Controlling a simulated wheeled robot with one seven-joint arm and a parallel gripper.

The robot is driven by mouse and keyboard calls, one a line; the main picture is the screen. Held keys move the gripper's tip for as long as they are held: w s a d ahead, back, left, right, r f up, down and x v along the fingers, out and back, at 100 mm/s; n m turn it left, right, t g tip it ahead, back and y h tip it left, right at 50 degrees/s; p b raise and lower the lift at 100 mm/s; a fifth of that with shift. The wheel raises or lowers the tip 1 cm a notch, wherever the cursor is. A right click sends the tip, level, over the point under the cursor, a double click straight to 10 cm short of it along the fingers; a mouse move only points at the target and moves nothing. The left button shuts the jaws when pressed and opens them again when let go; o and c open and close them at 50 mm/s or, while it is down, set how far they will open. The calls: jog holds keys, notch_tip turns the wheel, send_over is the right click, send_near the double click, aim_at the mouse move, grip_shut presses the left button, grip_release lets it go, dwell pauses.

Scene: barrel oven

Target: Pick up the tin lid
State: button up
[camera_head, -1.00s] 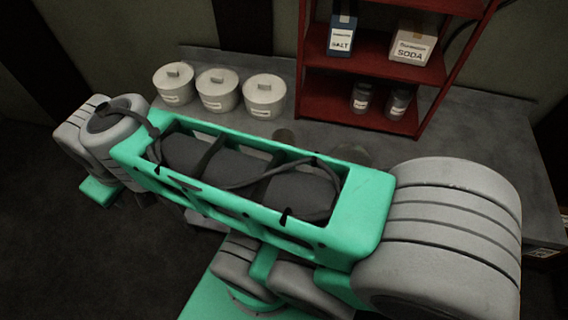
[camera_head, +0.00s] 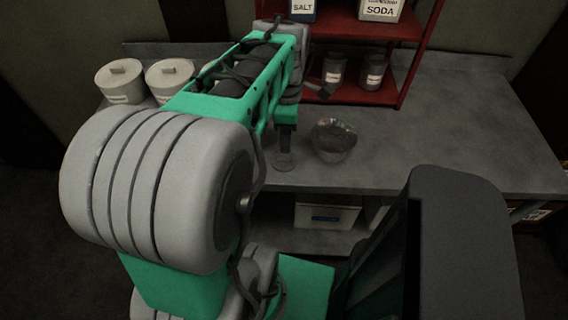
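My arm reaches over the grey counter, and my gripper (camera_head: 286,143) points down near its front edge, left of a clear round bowl (camera_head: 333,140). A small round greyish piece (camera_head: 284,161) shows right below the gripper tip; it may be the tin lid, but it is too dim to be sure. I cannot tell whether the gripper touches it. The fingers are dark and small here, so their opening cannot be read. White lidded canisters (camera_head: 122,82) stand at the back left, the rightmost partly hidden by my arm.
A red shelf (camera_head: 385,95) stands at the back with two small jars, a salt box (camera_head: 303,8) and a soda box (camera_head: 381,10). The counter (camera_head: 450,130) is clear to the right. A white box (camera_head: 327,213) sits on a lower shelf beneath.

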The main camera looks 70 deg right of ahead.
aim_at(284, 155)
jog(key=f, duration=0.7)
jog(key=shift+w+d, duration=0.1)
jog(key=shift+w, duration=0.2)
jog(key=shift+r, duration=0.1)
grip_shut()
